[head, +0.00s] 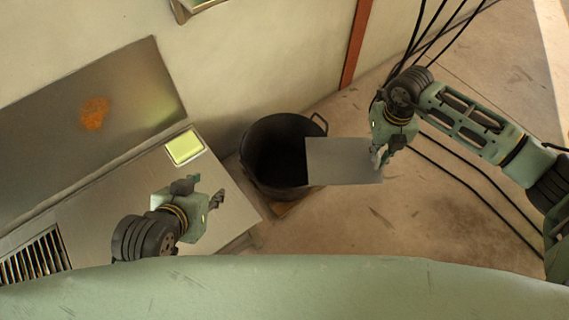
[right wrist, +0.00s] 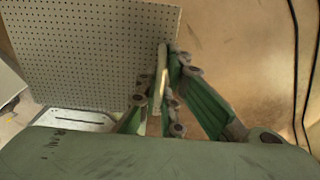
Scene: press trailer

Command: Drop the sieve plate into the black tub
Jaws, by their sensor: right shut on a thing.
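The sieve plate (head: 340,162) is a flat grey sheet. In the right wrist view the sieve plate (right wrist: 85,50) shows rows of small holes. My right gripper (head: 380,160) is shut on its right edge; the fingers (right wrist: 165,90) close at that edge in the right wrist view. The black tub (head: 262,135) stands on the floor, left of my right gripper. In the head view the plate's left part overlaps the tub's right side; its height above the rim is unclear. My left gripper (head: 217,199) is over the metal counter, holding nothing visible, its fingers apart.
A metal counter (head: 120,205) with a yellow-green square (head: 184,147) and a slotted grate (head: 35,258) lies left of the tub. Black cables (head: 455,178) run along the floor and wall at right. Bare floor (head: 330,235) lies in front of the tub.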

